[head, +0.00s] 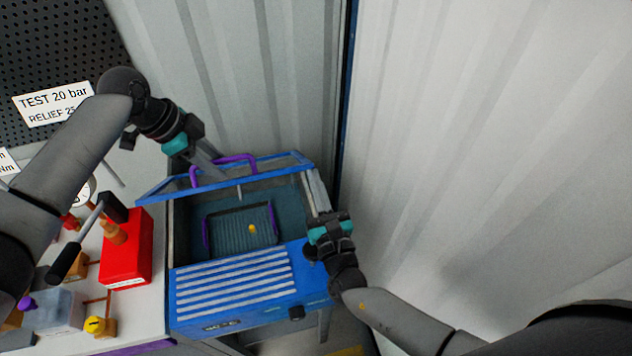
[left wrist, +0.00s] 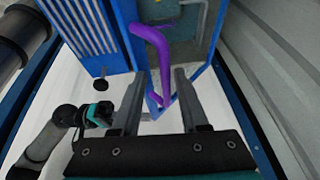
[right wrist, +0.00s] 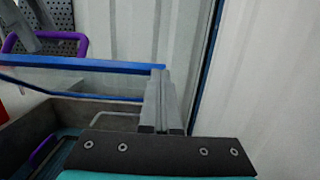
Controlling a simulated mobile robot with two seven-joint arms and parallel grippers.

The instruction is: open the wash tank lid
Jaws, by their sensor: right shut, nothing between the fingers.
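The wash tank (head: 240,312) is a blue box with a slatted front top. Its blue-framed clear lid (head: 290,172) stands partly raised and tilted, with the dark inside showing below. A purple handle (head: 238,157) is on the lid. My left gripper (head: 214,160) is open at the handle; in the left wrist view the purple bar (left wrist: 152,45) runs between the spread fingers, contact unclear. My right gripper (head: 320,195) is shut and empty at the lid's right side. In the right wrist view its fingertips (right wrist: 160,78) overlap the end of the lid's blue frame (right wrist: 90,65).
A basket (head: 230,235) with purple handles and a small yellow thing lies in the tank. A red box (head: 126,250) and several small parts crowd the bench at left. Corrugated walls (head: 480,130) stand close behind and right.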

